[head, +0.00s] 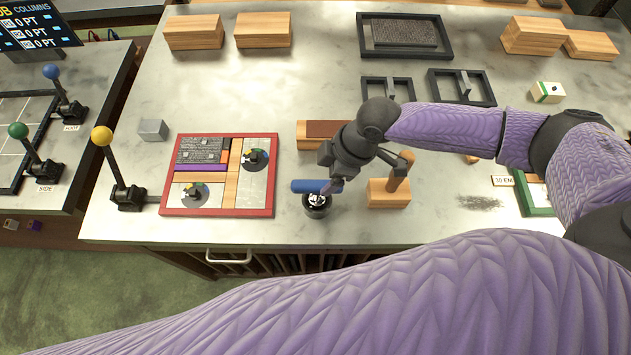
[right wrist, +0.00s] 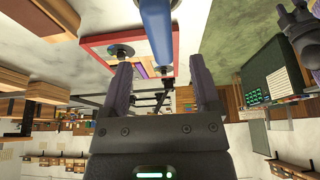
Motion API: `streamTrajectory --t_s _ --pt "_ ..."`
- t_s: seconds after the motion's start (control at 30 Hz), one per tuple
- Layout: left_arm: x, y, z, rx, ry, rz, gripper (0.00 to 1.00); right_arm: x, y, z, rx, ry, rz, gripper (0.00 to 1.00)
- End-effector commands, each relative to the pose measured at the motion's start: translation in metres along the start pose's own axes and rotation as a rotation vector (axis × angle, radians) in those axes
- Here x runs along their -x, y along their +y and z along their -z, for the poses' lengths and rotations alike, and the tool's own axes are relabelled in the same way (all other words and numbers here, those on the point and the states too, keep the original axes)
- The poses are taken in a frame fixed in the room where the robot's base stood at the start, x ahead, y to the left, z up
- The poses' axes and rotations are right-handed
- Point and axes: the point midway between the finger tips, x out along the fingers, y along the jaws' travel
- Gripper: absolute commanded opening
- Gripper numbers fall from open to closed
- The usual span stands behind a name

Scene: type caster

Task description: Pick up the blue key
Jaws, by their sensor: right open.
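The blue key (head: 308,186) is a blue cylinder lying across the top of a small round dark holder (head: 317,207) near the table's front edge. My right gripper (head: 335,183) is open above and to the right of the holder, and it covers the key's right end. In the right wrist view the blue key (right wrist: 156,30) runs down from the top edge, its near end just past the tips of my open right gripper (right wrist: 163,78). I cannot tell whether the fingers touch it.
A red-framed board (head: 275,160) lies left of the key. A wooden block (head: 388,193) with an upright peg stands close to its right. Behind my wrist is a brown-topped block (head: 308,134). A yellow-knobbed lever (head: 118,165) stands at the table's left.

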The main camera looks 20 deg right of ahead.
Motion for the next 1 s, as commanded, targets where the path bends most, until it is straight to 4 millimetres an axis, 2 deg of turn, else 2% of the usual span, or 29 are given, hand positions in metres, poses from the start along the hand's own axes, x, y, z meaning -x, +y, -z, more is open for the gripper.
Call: streamTrajectory --t_s 0.2,0.27,0.53,0.9,1.0 --pt "-0.006 -0.001 -0.003 -0.001 -0.005 0.002 0.59 -0.044 -0.002 -0.002 -0.001 0.0 0.0 0.79" --pt "-0.008 -0.002 -0.003 -0.001 -0.005 0.003 0.59 -0.052 -0.002 -0.002 -0.001 0.001 -0.001 0.79" --pt "-0.007 -0.002 -0.003 0.0 -0.005 0.004 0.59 -0.055 -0.002 -0.002 -0.001 0.0 -0.002 0.77" --pt "-0.007 -0.003 -0.002 0.0 -0.003 0.004 0.59 -0.055 -0.001 -0.001 -0.001 0.001 -0.002 0.0" --pt "-0.007 -0.003 -0.002 0.0 -0.003 0.004 0.59 -0.055 -0.001 -0.001 -0.001 0.001 -0.002 0.0"
